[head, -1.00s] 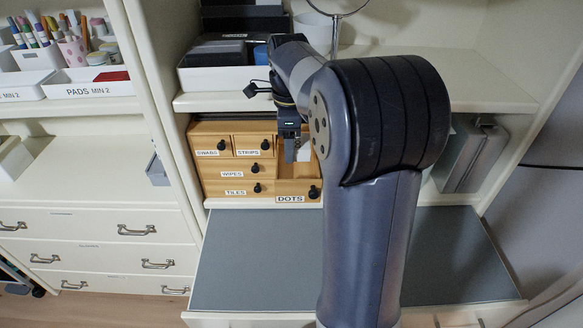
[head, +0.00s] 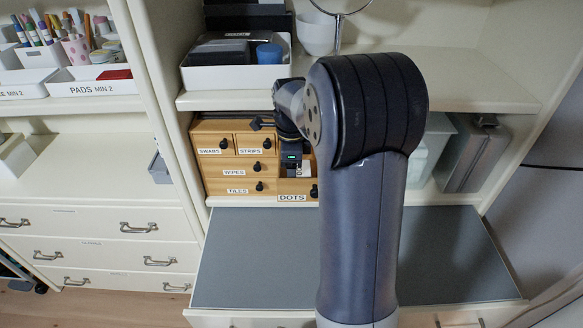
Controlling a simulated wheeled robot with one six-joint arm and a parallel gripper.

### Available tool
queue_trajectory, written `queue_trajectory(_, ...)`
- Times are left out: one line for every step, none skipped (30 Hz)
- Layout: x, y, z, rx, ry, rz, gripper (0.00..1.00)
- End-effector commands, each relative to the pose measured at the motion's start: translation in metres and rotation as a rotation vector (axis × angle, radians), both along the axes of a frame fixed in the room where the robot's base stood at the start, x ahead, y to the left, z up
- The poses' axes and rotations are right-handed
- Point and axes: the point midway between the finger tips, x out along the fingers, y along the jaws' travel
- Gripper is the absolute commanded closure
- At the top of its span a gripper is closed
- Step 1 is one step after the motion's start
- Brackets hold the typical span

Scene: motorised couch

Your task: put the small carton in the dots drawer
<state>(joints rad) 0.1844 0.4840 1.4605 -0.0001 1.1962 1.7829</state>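A small wooden drawer chest (head: 213,172) stands on the shelf, with drawers labelled SWABS, STRIPS, WIPES, TILES and DOTS. The dots drawer (head: 295,197) is at the lower right and looks pulled out. Its black knob (head: 314,191) shows at its front. My gripper (head: 291,168) points down over the dots drawer, low and close to it. Its fingertips are hidden, so its opening cannot be seen. A small pale patch with dark marks (head: 299,169) shows right beside the gripper. It may be the small carton, but too little shows to be sure, or to tell whether it is held.
My arm hides the right of the chest. A white tray (head: 232,78) with a dark box and blue cup (head: 269,53) stands on the shelf above. A translucent bin (head: 432,145) and grey file (head: 474,157) stand right. The grey worktop (head: 255,260) is clear.

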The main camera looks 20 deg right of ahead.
Motion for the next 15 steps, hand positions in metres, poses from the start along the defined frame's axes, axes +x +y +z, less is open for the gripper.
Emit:
queue_trajectory(-0.0001, 0.0000, -0.0003, 0.000, 0.000, 0.000, 0.39)
queue_trajectory(-0.0001, 0.0000, -0.0002, 0.000, 0.000, 0.000, 0.37)
queue_trajectory(-0.0001, 0.0000, -0.0002, 0.000, 0.000, 0.000, 0.33)
queue_trajectory(-0.0001, 0.0000, -0.0002, 0.000, 0.000, 0.000, 0.31)
queue_trajectory(-0.0001, 0.0000, -0.0002, 0.000, 0.000, 0.000, 0.29)
queue_trajectory(0.0000, 0.0000, -0.0001, 0.000, 0.000, 0.000, 0.25)
queue_trajectory(-0.0001, 0.0000, -0.0001, 0.000, 0.000, 0.000, 0.23)
queue_trajectory(-0.0001, 0.0000, -0.0001, 0.000, 0.000, 0.000, 0.21)
queue_trajectory(-0.0001, 0.0000, -0.0001, 0.000, 0.000, 0.000, 0.21)
queue_trajectory(0.0000, 0.0000, 0.0000, 0.000, 0.000, 0.000, 0.21)
queue_trajectory(0.0000, 0.0000, 0.0000, 0.000, 0.000, 0.000, 0.21)
queue_trajectory(0.0000, 0.0000, 0.0000, 0.000, 0.000, 0.000, 0.21)
queue_trajectory(0.0000, 0.0000, 0.0000, 0.000, 0.000, 0.000, 0.21)
queue_trajectory(0.0000, 0.0000, 0.0002, 0.000, 0.000, 0.000, 0.21)
queue_trajectory(0.0000, 0.0000, 0.0012, 0.000, 0.000, 0.000, 0.21)
